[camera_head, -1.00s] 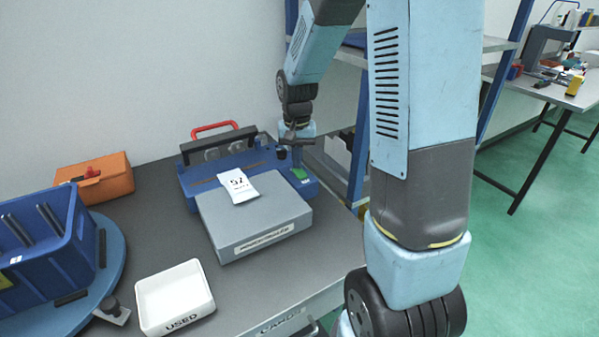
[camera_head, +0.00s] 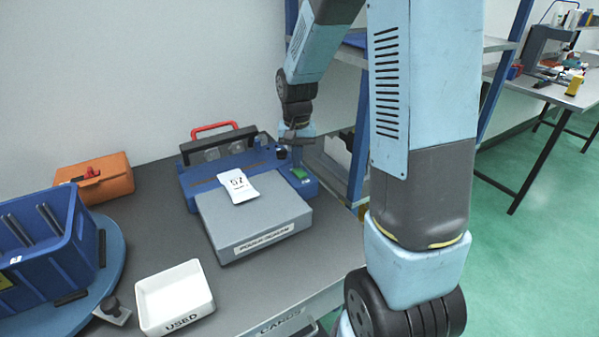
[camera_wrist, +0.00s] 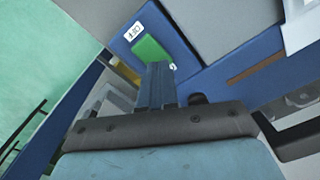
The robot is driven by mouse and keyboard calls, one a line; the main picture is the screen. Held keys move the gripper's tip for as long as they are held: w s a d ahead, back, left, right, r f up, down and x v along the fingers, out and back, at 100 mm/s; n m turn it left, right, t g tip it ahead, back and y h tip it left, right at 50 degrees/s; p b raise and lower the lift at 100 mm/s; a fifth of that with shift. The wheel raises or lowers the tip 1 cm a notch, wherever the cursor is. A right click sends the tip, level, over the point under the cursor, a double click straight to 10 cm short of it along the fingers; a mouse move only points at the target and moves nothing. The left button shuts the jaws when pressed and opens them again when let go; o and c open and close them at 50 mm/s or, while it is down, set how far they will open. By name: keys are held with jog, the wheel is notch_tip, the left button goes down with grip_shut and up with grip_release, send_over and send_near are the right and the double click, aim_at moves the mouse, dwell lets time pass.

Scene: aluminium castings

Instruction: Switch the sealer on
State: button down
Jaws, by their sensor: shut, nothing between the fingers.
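The sealer is a blue machine (camera_head: 188,187) at the back of the bench, with a red handle (camera_head: 212,127) on its black bar. A green switch (camera_head: 299,174) sits on its right end; the wrist view shows this green switch (camera_wrist: 152,52) with a white label reading OFF (camera_wrist: 132,30) beside it. My gripper (camera_head: 297,161) points down over that right end, with its fingers together and empty. In the wrist view the fingertips (camera_wrist: 156,68) are close to the switch's near edge. I cannot tell whether they touch it.
A grey block (camera_head: 255,222) with a white packet (camera_head: 238,186) on it stands in front of the sealer. A white USED tray (camera_head: 175,297), an orange case (camera_head: 93,180) and a blue crate (camera_head: 42,240) lie left. A shelf post (camera_head: 360,140) stands close right of my gripper.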

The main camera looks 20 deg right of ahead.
jog(key=shift+r, duration=3)
jog(key=s+r+n+t, duration=0.2)
jog(key=s+r, duration=0.5)
jog(key=s, duration=0.4)
jog(key=s+r+n+t, duration=0.1)
jog(key=s+r+t, duration=0.2)
jog(key=s+r, duration=0.4)
jog(key=s, duration=0.5)
jog(key=shift+r+n+t, duration=0.2)
jog(key=shift+n+t, duration=0.1)
jog(key=shift+n, duration=0.1)
jog(key=shift+w+d, duration=0.1)
